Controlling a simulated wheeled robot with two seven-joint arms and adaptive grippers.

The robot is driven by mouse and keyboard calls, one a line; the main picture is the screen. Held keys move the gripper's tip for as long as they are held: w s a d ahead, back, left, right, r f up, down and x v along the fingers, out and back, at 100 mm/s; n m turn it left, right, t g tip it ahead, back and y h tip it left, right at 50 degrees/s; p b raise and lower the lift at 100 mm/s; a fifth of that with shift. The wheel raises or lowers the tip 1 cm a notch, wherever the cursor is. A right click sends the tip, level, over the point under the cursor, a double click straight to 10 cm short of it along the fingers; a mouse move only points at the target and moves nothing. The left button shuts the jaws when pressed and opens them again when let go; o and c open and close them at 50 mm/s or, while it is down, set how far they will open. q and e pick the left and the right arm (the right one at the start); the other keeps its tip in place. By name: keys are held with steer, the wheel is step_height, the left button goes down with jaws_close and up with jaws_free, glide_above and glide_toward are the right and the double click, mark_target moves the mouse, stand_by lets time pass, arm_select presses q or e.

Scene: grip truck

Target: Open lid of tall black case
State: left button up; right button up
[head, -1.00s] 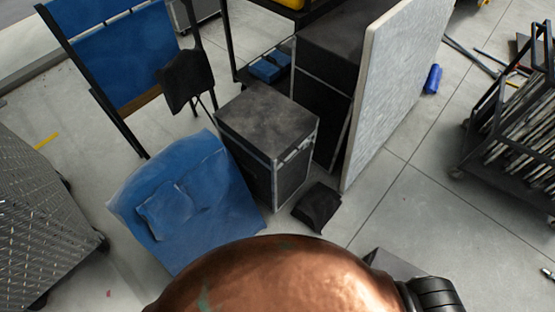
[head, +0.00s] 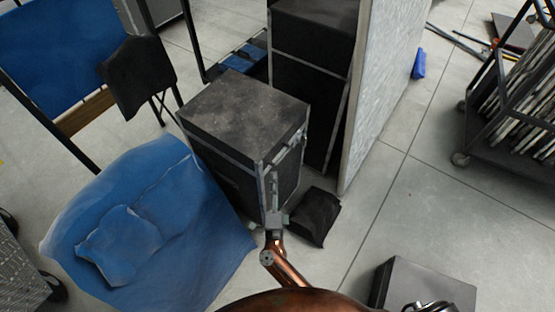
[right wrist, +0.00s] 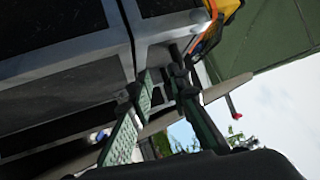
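The black case (head: 243,108) with light metal edges stands upright on the floor near the middle of the head view. Its lid looks closed, and light metal fittings run along its right front edge. My right gripper (head: 270,198) is at the lower part of its near corner. In the right wrist view, its two green-grey fingers (right wrist: 160,80) are spread beside the case's metal-edged corner (right wrist: 165,30). I see nothing clearly held between them, and cannot tell whether they touch the case. My left gripper is not in view.
A taller black case (head: 312,85) and a pale upright panel (head: 375,90) stand close behind. Blue cloth (head: 150,225) lies at left, and a small dark bag (head: 313,215) lies at right of the case. A black cart (head: 510,120) stands far right. The floor between them is open.

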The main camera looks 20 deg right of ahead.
mark_target(282, 157)
steer(key=w+d+r+m+g+h+b, duration=0.1)
steer(key=m+b, duration=0.1)
steer(key=m, duration=0.1)
steer(key=w+d+r+m+g+h+b, duration=0.1)
steer(key=w+d+m+h+b, duration=0.1)
steer(key=m, duration=0.2)
steer(key=w+d+r+m+g+h+b, duration=0.1)
steer(key=w+m+b, duration=0.1)
steer(key=m+b, duration=0.1)
steer(key=shift+d+r+h, duration=0.15)
steer(key=shift+r+h, duration=0.2)
steer(key=shift+h, duration=0.05)
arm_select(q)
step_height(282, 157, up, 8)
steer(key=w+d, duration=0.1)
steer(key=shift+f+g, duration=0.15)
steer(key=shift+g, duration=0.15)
arm_select(e)
steer(key=shift+w+d+r, duration=0.2)
steer(key=shift+w+d, duration=0.1)
steer(key=shift+w, duration=0.1)
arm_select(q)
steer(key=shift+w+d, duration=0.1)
arm_select(e)
steer(key=shift+c, duration=0.6)
jaws_close()
